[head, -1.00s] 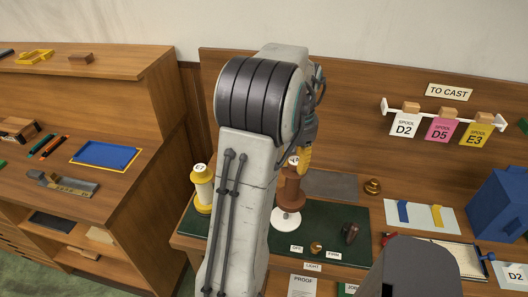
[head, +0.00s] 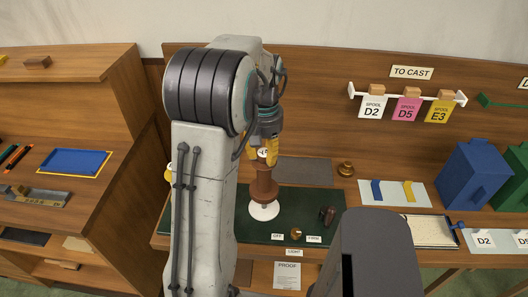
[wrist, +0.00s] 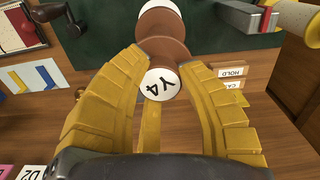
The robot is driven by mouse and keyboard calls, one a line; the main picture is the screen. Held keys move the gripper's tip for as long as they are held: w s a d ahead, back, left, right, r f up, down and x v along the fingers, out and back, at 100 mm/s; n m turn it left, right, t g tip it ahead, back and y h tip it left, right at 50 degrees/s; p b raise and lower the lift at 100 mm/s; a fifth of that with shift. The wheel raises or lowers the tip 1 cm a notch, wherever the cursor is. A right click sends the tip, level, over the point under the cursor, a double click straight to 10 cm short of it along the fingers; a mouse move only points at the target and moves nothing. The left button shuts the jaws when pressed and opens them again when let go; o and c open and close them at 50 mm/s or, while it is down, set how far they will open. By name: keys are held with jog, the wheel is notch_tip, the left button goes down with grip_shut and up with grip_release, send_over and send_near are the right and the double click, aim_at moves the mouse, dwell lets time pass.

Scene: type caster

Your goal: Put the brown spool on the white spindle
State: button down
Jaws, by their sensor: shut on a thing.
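The brown spool (head: 264,186) stands upright at the green mat, and its white top cap marked Y4 shows in the wrist view (wrist: 160,84). My gripper (head: 267,157) is above it with its yellow fingers shut on the spool's upper end. In the wrist view my fingertips (wrist: 163,62) lie on either side of that end. The white spindle (head: 264,211) shows as a round white base directly under the spool. Its upper part is hidden, so I cannot tell how far the spool sits down over it.
A green mat (head: 307,204) lies under the spindle, with a small brass knob (head: 296,233) and a dark handle (head: 327,215) to the right. Another spool (wrist: 298,17) stands nearby, mostly hidden behind my arm in the head view. Blue box (head: 474,176) is far right.

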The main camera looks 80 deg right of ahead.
aim_at(264, 165)
jog(key=shift+f+b, duration=1.4)
jog(key=shift+f, duration=0.7)
jog(key=shift+f+b, duration=1.25)
jog(key=shift+f, duration=0.35)
jog(key=c, duration=0.8)
grip_release()
jog(key=shift+r+p, duration=2.6)
jog(key=shift+r, duration=0.45)
